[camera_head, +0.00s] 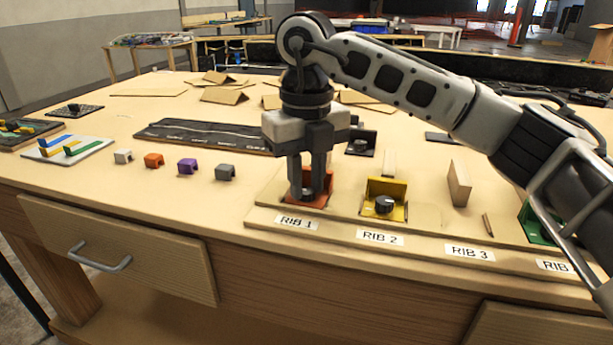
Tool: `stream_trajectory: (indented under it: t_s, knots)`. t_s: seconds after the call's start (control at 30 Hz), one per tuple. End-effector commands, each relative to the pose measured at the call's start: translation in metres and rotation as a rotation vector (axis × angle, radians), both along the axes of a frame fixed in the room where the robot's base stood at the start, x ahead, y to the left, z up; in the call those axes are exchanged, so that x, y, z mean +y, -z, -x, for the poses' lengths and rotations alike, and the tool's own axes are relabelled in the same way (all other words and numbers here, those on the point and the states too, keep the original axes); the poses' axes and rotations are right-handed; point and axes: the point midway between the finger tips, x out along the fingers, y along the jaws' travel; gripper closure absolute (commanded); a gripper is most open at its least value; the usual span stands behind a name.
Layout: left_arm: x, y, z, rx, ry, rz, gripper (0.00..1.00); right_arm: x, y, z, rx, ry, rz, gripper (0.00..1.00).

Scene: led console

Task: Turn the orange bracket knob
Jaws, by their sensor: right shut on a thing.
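The orange bracket (328,181) stands at the RIB 1 label on the raised wooden board. My right gripper (308,190) points straight down over it, its two fingers shut on the bracket's dark knob. The fingers hide most of the knob and part of the bracket, so the knob's angle cannot be told. My left gripper is not in view.
A yellow bracket (397,190) with a black knob stands at RIB 2, right of the gripper. A green bracket (538,226) is at the far right, partly behind my arm. Small white, orange (154,160), purple and grey blocks lie left. A drawer (120,250) is below.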

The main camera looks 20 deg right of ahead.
Motion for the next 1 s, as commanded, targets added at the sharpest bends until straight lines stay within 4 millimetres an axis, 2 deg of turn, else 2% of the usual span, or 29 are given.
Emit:
stream_trajectory:
  t_s: [0.03, 0.07, 0.1, 0.37, 0.53, 0.67, 1.0]
  knots:
    - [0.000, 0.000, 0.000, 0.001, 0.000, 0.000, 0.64, -0.001, -0.006, -0.002, -0.013, 0.005, -0.003, 1.00]
    - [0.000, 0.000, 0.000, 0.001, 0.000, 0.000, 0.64, -0.001, -0.006, -0.002, -0.013, 0.005, -0.003, 0.75]
    - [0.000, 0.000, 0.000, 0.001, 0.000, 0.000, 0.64, -0.001, -0.006, -0.002, -0.013, 0.004, -0.003, 0.68]
    - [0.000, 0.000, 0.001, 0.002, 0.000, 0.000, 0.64, 0.000, -0.003, -0.001, -0.006, 0.001, -0.002, 0.68]
    - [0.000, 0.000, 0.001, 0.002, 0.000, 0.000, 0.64, 0.000, -0.015, -0.001, -0.008, 0.001, -0.001, 0.68]
    - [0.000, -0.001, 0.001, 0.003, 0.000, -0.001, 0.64, 0.000, -0.040, -0.001, -0.009, 0.000, -0.003, 0.68]
    - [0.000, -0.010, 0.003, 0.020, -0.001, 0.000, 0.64, -0.001, -0.125, -0.001, -0.011, 0.004, -0.001, 0.68]
